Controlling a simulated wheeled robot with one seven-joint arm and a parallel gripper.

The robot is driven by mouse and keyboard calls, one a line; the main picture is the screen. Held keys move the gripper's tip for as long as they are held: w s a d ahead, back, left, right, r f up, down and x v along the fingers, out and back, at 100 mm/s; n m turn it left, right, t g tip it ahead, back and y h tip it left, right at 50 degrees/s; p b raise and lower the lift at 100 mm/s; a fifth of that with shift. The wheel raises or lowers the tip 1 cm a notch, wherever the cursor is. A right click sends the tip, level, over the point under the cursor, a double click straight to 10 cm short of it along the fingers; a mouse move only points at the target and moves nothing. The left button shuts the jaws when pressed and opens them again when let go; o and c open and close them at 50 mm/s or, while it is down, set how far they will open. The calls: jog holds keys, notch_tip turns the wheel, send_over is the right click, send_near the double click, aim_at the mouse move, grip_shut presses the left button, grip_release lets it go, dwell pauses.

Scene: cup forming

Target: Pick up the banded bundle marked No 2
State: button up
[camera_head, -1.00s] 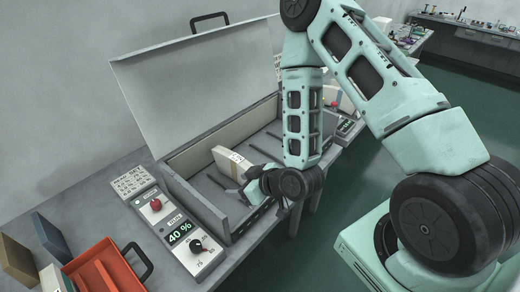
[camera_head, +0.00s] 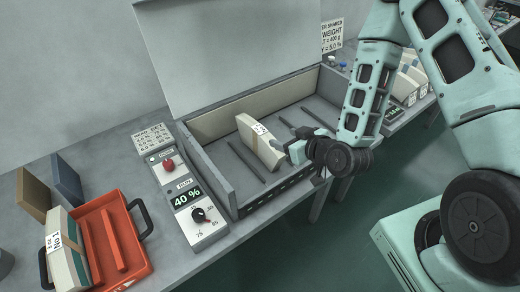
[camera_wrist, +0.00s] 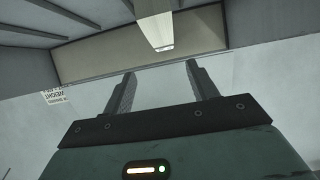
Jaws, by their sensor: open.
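A pale banded bundle (camera_head: 258,142) stands on edge, tilted a little, inside the open grey box. A white label with dark print is on it, too small to read as No 2. In the wrist view the same bundle (camera_wrist: 153,22) hangs into the top middle, beyond the fingertips. My gripper (camera_head: 292,151) is at the bundle's right end, over the box's front part. In the wrist view my gripper (camera_wrist: 161,68) has its two fingers apart with nothing between them. Whether a finger touches the bundle cannot be told.
The grey box (camera_head: 222,192) has low walls, dark floor rails and a raised lid (camera_head: 225,50). A control panel (camera_head: 185,197) reads 40 %. An orange tray (camera_head: 128,240) at the left holds a bundle marked No 1 (camera_head: 58,275). More bundles (camera_head: 408,85) stand at the right.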

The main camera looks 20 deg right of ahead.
aim_at(261, 131)
jog(key=b+x, duration=0.3)
jog(key=shift+f+b, duration=0.25)
jog(key=shift+b, duration=0.15)
jog(key=x, duration=0.1)
jog(key=p+x, duration=0.1)
jog(key=x, duration=0.1)
jog(key=shift+w+a+r+p, duration=0.15)
jog(key=shift+w+r+p, duration=0.05)
jog(key=shift+w+p, duration=0.15)
jog(key=shift+w+a+f, duration=0.2)
jog(key=shift+w+f, duration=0.15)
jog(key=shift+w, duration=0.15)
jog(key=p+x, duration=0.1)
jog(key=x, duration=0.1)
jog(key=p+x, duration=0.1)
jog(key=x, duration=0.1)
jog(key=shift+w+a+r+p, duration=0.1)
jog(key=shift+w+a+p, duration=0.05)
jog(key=shift+a+p, duration=0.2)
jog(key=shift+w+a+f, duration=0.15)
jog(key=shift+w+f, duration=0.1)
jog(key=shift+w, duration=0.05)
jog(key=shift+c, duration=0.4)
grip_shut()
